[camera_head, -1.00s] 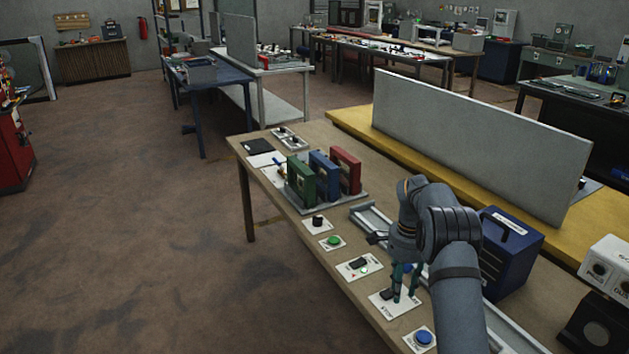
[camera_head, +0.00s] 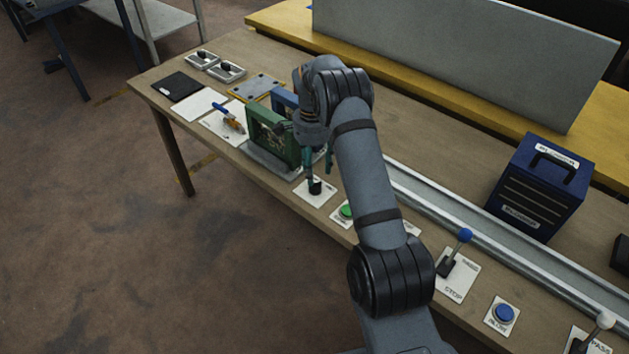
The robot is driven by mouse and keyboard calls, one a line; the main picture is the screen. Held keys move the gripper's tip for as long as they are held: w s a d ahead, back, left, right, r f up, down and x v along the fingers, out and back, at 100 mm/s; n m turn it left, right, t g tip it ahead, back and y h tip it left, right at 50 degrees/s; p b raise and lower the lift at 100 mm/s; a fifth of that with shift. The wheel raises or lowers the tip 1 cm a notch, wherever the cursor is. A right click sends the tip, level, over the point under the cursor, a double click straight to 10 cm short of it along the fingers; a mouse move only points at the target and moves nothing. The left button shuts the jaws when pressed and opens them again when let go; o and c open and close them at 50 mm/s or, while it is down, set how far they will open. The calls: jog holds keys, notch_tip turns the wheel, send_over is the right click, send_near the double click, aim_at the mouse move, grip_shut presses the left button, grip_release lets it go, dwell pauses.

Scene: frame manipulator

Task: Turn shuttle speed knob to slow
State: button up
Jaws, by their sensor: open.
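A small black knob (camera_head: 315,187) stands on a white plate (camera_head: 307,197) near the table's front edge, left of a green button (camera_head: 346,211). The marks on its plate are too small to read. My gripper (camera_head: 318,175) is open, pointing down, with its teal fingers just above or at the knob. I cannot tell whether the fingers touch it or stand around it. My arm hides part of the plates to the right.
A green frame (camera_head: 270,137) stands close left of my gripper, with a blue one (camera_head: 285,100) behind. A blue-tipped lever (camera_head: 464,236), a blue button (camera_head: 504,314) and a metal rail (camera_head: 510,255) lie right. A dark blue box (camera_head: 540,185) stands behind the rail.

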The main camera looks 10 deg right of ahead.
aim_at(315, 182)
jog(key=f, duration=0.2)
jog(key=f+p, duration=0.1)
jog(key=f, duration=0.1)
jog(key=shift+s+d+f, duration=0.15)
jog(key=shift+s+f, duration=0.05)
jog(key=shift+f, duration=0.15)
jog(key=shift+w+f, duration=0.1)
jog(key=shift+f, duration=0.35)
jog(key=c, duration=0.3)
jog(key=c, duration=0.8)
jog(key=shift+c, duration=0.3)
